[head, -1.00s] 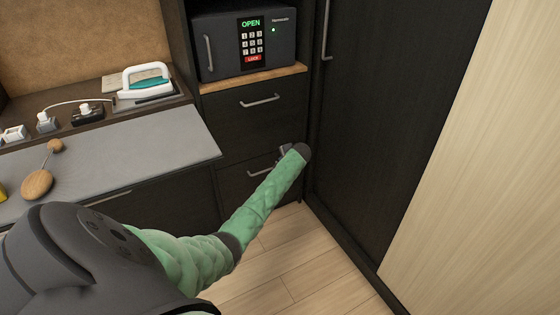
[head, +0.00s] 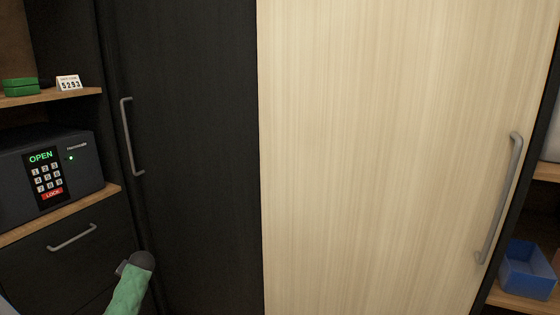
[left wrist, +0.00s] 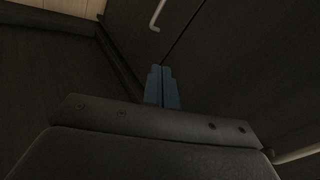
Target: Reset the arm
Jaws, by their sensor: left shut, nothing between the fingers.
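My left arm comes in at the bottom left of the head view, and its dark wrist end (head: 142,261) is in front of the right edge of the dark drawers. The gripper itself is mostly hidden behind the wrist there. In the left wrist view my left gripper (left wrist: 162,88) shows its blue fingers together, with nothing between them. The fingers point toward dark cabinet fronts and look clear of the handles. My right gripper is in neither view.
A safe (head: 18,184) reading OPEN stands above a drawer with a handle (head: 72,237). Tall dark (head: 195,150) and pale (head: 370,150) door panels fill the middle. A shelf at right holds a blue bin (head: 527,272). Floor (left wrist: 60,5) shows in the left wrist view.

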